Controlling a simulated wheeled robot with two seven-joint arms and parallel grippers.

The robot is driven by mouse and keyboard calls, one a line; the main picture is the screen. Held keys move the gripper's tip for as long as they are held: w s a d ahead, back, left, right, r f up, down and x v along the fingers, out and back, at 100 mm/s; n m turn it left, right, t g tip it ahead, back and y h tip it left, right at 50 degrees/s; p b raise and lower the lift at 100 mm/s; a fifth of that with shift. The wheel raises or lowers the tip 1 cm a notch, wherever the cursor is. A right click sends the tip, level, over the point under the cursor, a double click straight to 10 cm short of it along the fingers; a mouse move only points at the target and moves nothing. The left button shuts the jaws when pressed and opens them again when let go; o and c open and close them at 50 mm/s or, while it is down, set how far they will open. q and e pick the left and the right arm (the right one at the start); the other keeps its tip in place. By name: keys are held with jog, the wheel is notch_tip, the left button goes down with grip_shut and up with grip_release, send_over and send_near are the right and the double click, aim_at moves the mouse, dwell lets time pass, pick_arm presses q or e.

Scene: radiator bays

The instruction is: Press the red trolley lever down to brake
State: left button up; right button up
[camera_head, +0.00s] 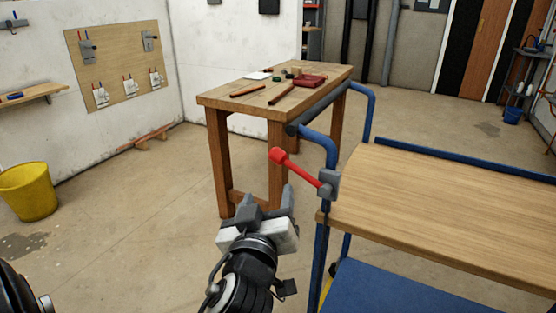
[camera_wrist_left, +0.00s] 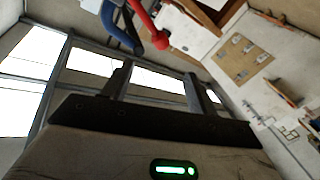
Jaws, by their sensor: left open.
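The red trolley lever (camera_head: 298,168) sticks out to the left from a grey bracket (camera_head: 328,184) at the near left corner of the blue trolley (camera_head: 450,206). It slopes upward to a red knob at its end. My left gripper (camera_head: 268,198) is open and empty, apart from the lever, below and a little left of it in the head view. In the left wrist view the lever (camera_wrist_left: 143,22) shows at the top, beyond the open fingers (camera_wrist_left: 160,85). My right gripper is not in view.
A wooden table (camera_head: 245,98) with tools stands behind the lever. The trolley's blue handle frame (camera_head: 322,140) rises beside the lever. A yellow bucket (camera_head: 28,190) stands at the left.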

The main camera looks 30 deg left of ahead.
aim_at(276, 160)
pick_arm(q)
jog(key=p+x, duration=0.2)
jog(key=x, duration=1.3)
jog(key=shift+w+a+p, duration=0.2)
jog(key=shift+w+p, duration=0.2)
grip_shut()
